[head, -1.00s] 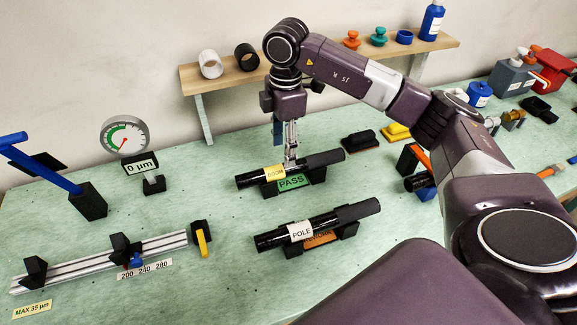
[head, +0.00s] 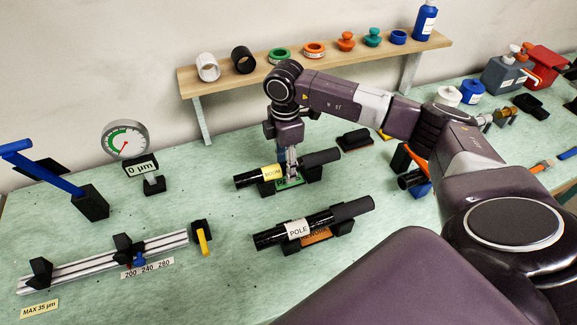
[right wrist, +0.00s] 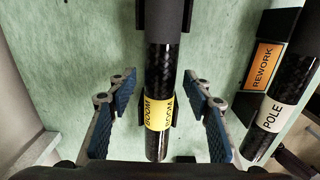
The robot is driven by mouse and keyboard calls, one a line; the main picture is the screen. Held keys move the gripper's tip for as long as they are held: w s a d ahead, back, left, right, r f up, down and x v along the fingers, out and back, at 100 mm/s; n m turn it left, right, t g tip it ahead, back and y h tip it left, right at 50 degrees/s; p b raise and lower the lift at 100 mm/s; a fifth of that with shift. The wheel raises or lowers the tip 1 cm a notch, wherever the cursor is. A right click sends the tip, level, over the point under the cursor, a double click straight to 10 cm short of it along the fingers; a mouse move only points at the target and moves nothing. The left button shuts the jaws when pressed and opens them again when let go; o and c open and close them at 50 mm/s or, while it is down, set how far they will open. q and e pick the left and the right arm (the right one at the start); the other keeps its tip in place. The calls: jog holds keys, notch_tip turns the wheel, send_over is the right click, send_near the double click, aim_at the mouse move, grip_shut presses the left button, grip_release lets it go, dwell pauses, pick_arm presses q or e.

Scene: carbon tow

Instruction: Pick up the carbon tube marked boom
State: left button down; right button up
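The boom tube (head: 249,179) is a glossy black carbon tube with a yellow BOOM label and a matt dark sleeve at its right end. It lies on a black cradle with a green plate, mostly hidden. My right gripper (head: 291,174) is lowered over its middle, pointing down. In the right wrist view my right gripper (right wrist: 160,82) is open, with one blue-padded finger on each side of the boom tube (right wrist: 159,64). Gaps show between both pads and the tube. My left gripper is out of view.
A similar tube labelled POLE (head: 270,237) lies on a cradle with an orange REWORK plate (head: 316,235), nearer me. A measuring rail (head: 85,270) and a dial gauge (head: 126,139) are at left. A wooden shelf (head: 225,82) with rings and knobs runs behind.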

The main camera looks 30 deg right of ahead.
grip_shut()
jog(key=shift+r, duration=0.15)
